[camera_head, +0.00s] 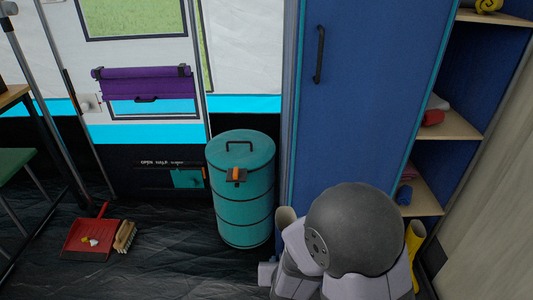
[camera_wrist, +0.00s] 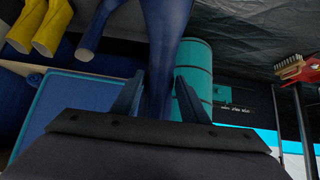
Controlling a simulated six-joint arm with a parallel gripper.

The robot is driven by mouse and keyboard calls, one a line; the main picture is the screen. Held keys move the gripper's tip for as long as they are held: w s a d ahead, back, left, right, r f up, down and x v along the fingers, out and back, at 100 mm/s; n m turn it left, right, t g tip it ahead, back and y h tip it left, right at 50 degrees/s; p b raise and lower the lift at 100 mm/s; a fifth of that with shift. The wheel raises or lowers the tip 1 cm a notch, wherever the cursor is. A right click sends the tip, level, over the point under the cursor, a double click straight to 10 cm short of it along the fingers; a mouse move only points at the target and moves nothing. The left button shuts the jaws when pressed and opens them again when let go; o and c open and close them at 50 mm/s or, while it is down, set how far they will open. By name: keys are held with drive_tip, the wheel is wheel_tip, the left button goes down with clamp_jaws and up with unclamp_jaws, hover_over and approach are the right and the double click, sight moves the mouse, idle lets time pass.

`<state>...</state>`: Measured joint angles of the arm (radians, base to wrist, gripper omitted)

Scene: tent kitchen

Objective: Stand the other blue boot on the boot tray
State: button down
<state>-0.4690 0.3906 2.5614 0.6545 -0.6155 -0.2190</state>
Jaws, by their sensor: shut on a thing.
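In the wrist view my gripper (camera_wrist: 160,98) is shut on a dark blue boot (camera_wrist: 166,35), whose narrow part runs up between the two fingers and out of the top of the picture. A second dark blue boot (camera_wrist: 94,27) shows left of it, apart from the fingers and close to a pair of yellow boots (camera_wrist: 48,28). The boot tray cannot be made out in either view. A piece of a yellow boot (camera_head: 415,240) shows right of my arm.
A teal ribbed bin (camera_head: 240,190) stands left of my arm and also shows behind the fingers in the wrist view (camera_wrist: 197,60). A blue cabinet (camera_head: 350,100) and open shelves (camera_head: 455,120) stand behind. A red dustpan (camera_head: 88,240) and brush (camera_head: 125,237) lie on the dark floor.

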drive_tip(key=w+d+r+m+h+p, duration=0.15)
drive_tip(key=d+r+p, duration=0.35)
drive_tip(key=r, duration=0.6)
drive_tip(key=w+d+r+m+h+p, duration=0.15)
drive_tip(key=d+r+p, duration=0.3)
drive_tip(key=r, duration=0.65)
wheel_tip(320, 180, up, 28)
drive_tip(key=w+n+y+p, duration=0.2)
drive_tip(key=n+y+p, duration=0.1)
drive_tip(key=p, duration=3.2)
drive_tip(key=shift+w+f+p, duration=0.25)
drive_tip(key=shift+w+p, duration=0.05)
drive_tip(key=shift+p, duration=0.1)
drive_tip(key=shift+d, duration=0.1)
drive_tip(key=shift+f+n, duration=0.1)
drive_tip(key=shift+n, duration=0.2)
